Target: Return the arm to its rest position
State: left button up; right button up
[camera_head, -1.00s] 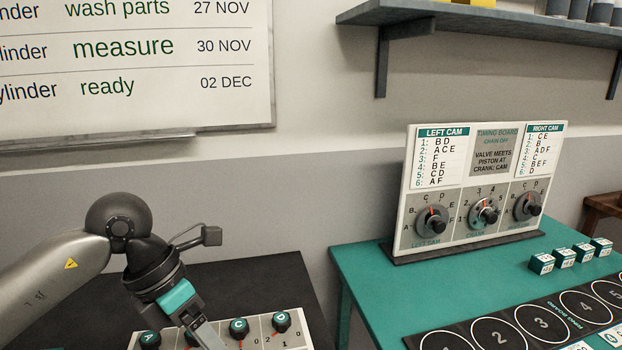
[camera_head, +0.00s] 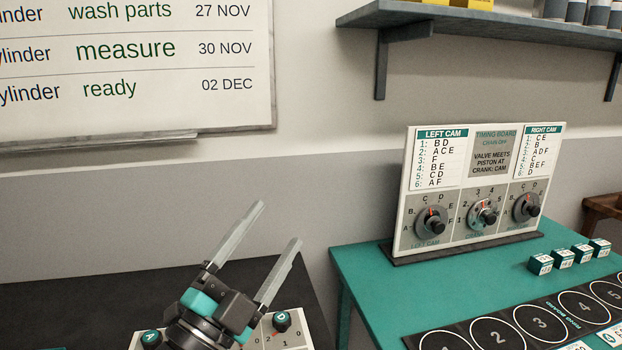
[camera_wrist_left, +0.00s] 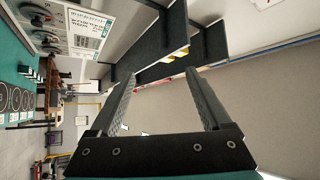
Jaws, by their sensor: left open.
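My left gripper (camera_head: 277,238) is in the lower middle of the head view, over the black bench, with its two long fingers pointing up and to the right. The fingers are apart with nothing between them. In the left wrist view the open fingers (camera_wrist_left: 161,98) frame bare wall and part of a shelf. My left forearm is out of the head view. My right gripper is in neither view.
The black bench (camera_head: 60,310) carries a panel with lettered knobs (camera_head: 281,320), partly hidden by my gripper. The teal table (camera_head: 385,290) at right holds the timing board (camera_head: 480,190), small cubes (camera_head: 563,258) and a numbered mat. A shelf (camera_head: 480,35) hangs above.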

pick_arm(q)
jog(key=s+a+f+n+g+y, duration=0.1)
jog(key=a+f+n+g+y, duration=0.1)
jog(key=a+f+n+y, duration=0.4)
jog(key=s+a+f+n+g+y, duration=0.1)
jog(key=f+n+g+y, duration=0.15)
jog(key=f, duration=0.55)
jog(key=s+a+f+n+g+y, duration=0.1)
jog(key=a+f+n+g+y, duration=0.1)
jog(key=a+f+n+y, duration=0.3)
jog(key=s+d+f+n+g+h, duration=0.1)
jog(key=s+f+n+g, duration=0.1)
jog(key=s+f+g, duration=0.5)
jog(key=s+f+n+g+h, duration=0.1)
jog(key=s+f+n+g, duration=0.15)
jog(key=s+f, duration=0.8)
jog(key=s+f+m+g+b, duration=0.1)
jog(key=s+f, duration=0.1)
jog(key=f, duration=0.9)
jog(key=s+f+g, duration=0.1)
jog(key=s+f, duration=0.1)
jog(key=f, duration=0.9)
jog(key=s+a+f+g+b, duration=0.1)
jog(key=s+a+f, duration=0.1)
jog(key=s+f, duration=1.2)
jog(key=shift+s+a, duration=0.2)
jog(key=shift+s, duration=0.35)
